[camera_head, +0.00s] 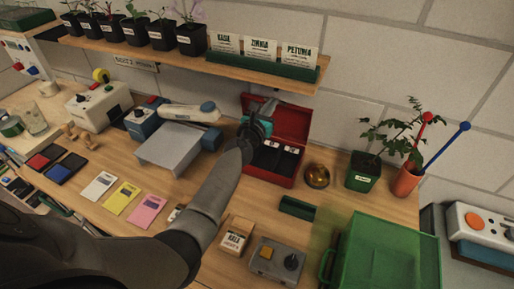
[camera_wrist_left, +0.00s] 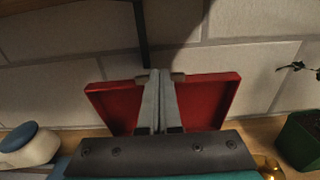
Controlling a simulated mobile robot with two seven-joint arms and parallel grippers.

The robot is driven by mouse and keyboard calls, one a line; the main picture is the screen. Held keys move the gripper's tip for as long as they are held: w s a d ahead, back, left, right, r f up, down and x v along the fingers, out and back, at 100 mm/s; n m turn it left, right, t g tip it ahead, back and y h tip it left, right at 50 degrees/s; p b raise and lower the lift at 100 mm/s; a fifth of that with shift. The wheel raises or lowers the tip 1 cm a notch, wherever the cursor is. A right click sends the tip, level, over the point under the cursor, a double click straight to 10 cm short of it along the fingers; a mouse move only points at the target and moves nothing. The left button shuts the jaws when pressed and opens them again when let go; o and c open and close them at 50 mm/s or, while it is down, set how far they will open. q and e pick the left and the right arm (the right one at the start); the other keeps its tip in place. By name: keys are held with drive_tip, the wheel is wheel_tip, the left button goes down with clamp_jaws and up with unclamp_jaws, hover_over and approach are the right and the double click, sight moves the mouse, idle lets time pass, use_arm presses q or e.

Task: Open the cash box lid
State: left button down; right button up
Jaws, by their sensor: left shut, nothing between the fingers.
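The red cash box (camera_head: 303,141) stands at the back of the bench, with dark compartments showing inside. Its red lid (camera_head: 291,115) is raised and leans back toward the wall. In the left wrist view the lid (camera_wrist_left: 213,98) shows its inner face behind the fingers. My left gripper (camera_head: 268,108) is over the box in front of the lid. Its fingers (camera_wrist_left: 160,80) are shut with nothing between them; I cannot tell whether they touch the lid. My left arm and gripper hide part of the box. My right gripper is in neither view.
A shelf (camera_head: 200,63) with potted seedlings and a green sign holder (camera_head: 262,66) runs above the box. A brass dome (camera_head: 317,176) and a potted plant (camera_head: 362,172) stand to its right. A green crate (camera_head: 388,230) fills the front right. A grey stand (camera_head: 172,148) is to its left.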

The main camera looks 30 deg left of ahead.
use_arm(q)
drive_tip(key=shift+w+a+r+b, duration=0.15)
drive_tip(key=shift+w+b, duration=0.3)
drive_tip(key=shift+w, duration=0.8)
drive_tip(key=shift+w+r+b, duration=0.15)
drive_tip(key=shift+w+b, duration=0.3)
drive_tip(key=shift+w, duration=0.75)
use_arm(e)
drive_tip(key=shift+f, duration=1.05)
use_arm(q)
drive_tip(key=shift+s, duration=0.1)
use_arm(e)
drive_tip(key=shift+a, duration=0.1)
